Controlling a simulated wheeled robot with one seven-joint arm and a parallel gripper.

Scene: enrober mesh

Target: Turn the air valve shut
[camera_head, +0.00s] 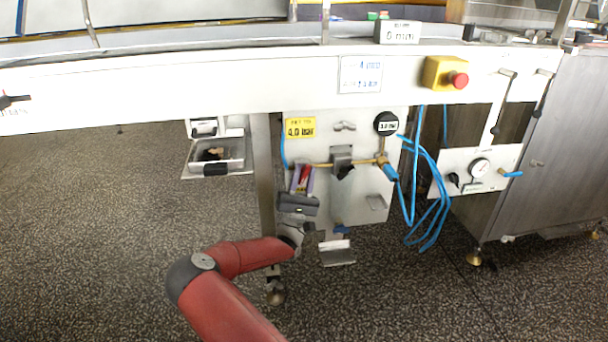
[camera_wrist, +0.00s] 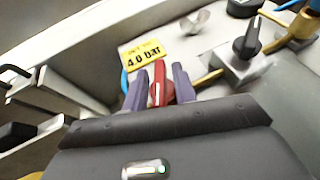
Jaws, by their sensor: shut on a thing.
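The air valve's red handle (camera_wrist: 157,92) stands between the two purple-grey fingers of my gripper (camera_wrist: 160,86) in the wrist view. My gripper is shut on this handle, with a finger on each side of it. In the head view my gripper (camera_head: 302,180) is at the left part of the white air panel (camera_head: 368,210), below the yellow 4.0 bar label (camera_head: 300,128). The red handle (camera_head: 305,175) shows there only as a small patch. The valve body behind it is mostly hidden by the fingers and the gripper's dark housing.
A brass pipe runs right from the valve to a block with a black knob (camera_wrist: 247,40). A round black gauge (camera_head: 386,123) sits above right. Blue hoses (camera_head: 436,205) hang at the right. A steel leg (camera_head: 263,160) stands close left, near a tray (camera_head: 226,152).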

